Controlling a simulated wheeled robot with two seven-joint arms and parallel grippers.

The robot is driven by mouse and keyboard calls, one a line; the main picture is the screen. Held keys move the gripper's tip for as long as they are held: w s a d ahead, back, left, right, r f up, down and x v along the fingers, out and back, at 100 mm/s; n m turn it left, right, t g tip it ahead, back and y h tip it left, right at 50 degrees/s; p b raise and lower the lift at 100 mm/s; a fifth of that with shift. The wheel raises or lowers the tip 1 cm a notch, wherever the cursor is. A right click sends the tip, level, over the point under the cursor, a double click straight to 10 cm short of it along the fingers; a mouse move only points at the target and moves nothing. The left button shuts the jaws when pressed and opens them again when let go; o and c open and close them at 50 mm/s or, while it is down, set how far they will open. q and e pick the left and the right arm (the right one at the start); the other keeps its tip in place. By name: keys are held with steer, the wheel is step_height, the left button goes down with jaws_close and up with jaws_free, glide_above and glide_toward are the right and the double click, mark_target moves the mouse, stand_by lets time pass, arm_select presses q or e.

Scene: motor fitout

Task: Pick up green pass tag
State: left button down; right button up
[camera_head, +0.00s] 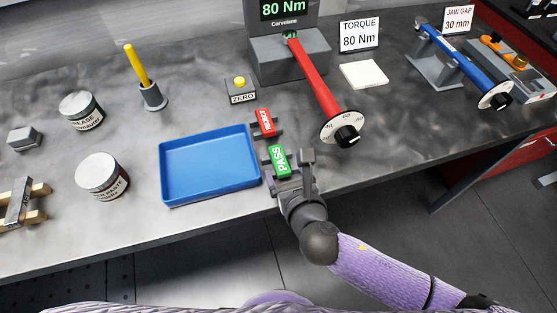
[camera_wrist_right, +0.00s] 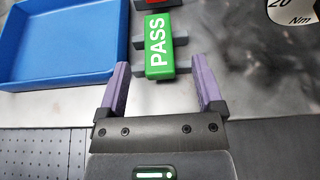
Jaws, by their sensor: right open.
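The green pass tag (camera_head: 279,161) rests on a small dark rack near the front edge of the bench, right of the blue tray. In the right wrist view the tag (camera_wrist_right: 158,48) lies ahead, its PASS lettering upright along its length. My right gripper (camera_wrist_right: 161,75) is open and empty. Its fingers stand apart on either side of the tag's near end, which sits just beyond the fingertips. In the head view my right gripper (camera_head: 290,172) is right at the tag. My left gripper is not in view.
The blue tray (camera_head: 209,187) is close on the left. A red tag (camera_head: 264,122) sits just behind the green one. A red torque wrench (camera_head: 315,78) with a dial end reaches out at the right. Two lidded jars (camera_head: 97,172) and a yellow-handled tool (camera_head: 137,66) stand left.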

mark_target(282, 166)
steer(key=x, duration=0.3)
steer(key=shift+b, duration=0.35)
steer(key=shift+s, duration=0.1)
jaws_close()
